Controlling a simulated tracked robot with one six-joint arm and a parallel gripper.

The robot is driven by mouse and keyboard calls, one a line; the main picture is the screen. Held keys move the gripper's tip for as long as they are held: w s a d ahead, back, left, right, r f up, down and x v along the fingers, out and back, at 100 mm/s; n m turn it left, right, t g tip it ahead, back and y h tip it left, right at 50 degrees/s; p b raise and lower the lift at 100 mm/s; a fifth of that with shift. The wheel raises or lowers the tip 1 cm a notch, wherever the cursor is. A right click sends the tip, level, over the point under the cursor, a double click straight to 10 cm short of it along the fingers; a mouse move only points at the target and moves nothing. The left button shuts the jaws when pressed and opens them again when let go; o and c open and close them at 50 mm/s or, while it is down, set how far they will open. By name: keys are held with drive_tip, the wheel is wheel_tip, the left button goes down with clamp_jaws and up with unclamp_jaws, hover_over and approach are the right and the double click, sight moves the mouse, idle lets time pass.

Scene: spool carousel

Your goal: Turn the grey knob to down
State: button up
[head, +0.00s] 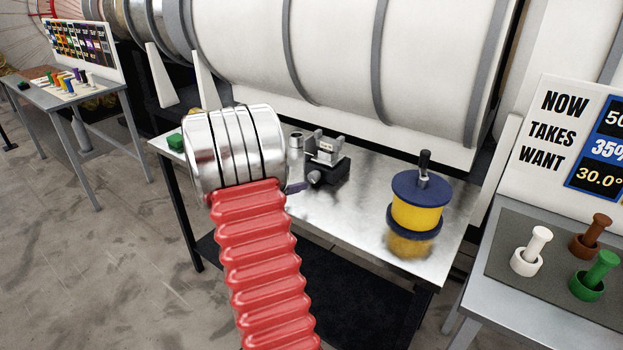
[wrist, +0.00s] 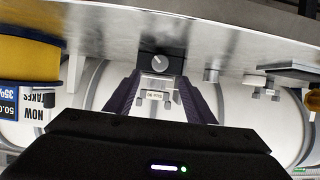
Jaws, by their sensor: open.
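The grey knob (wrist: 160,63) is a small round dial on the front of a black box (wrist: 174,56). A light pointer line crosses its face at a slant. In the head view the knob (head: 314,177) faces my arm, on the black device on the metal table. My gripper (wrist: 159,80) is open and empty. Its dark fingers lie on either side of the knob in the wrist view, and I see no contact. In the head view my silver and red arm hides most of the gripper; only a dark finger (head: 296,187) shows.
A yellow spool with blue flanges (head: 417,212) stands right of the device on the metal table (head: 350,222). A silver cylinder (head: 295,145) stands just left of the device. A green block (head: 175,141) is at the far left. The table between device and spool is clear.

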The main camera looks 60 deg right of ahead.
sight(312, 178)
drive_tip(key=x, duration=1.1)
drive_tip(key=shift+s+d, duration=0.1)
drive_tip(key=shift+d, duration=0.2)
drive_tip(key=shift+f, duration=0.1)
drive_tip(key=c, duration=1)
drive_tip(key=shift+n+g, duration=0.4)
drive_tip(key=shift+n, duration=0.1)
drive_tip(key=shift+c, duration=0.3)
drive_tip(key=o, duration=1.1)
drive_tip(key=shift+c, duration=0.2)
drive_tip(key=shift+a, duration=0.1)
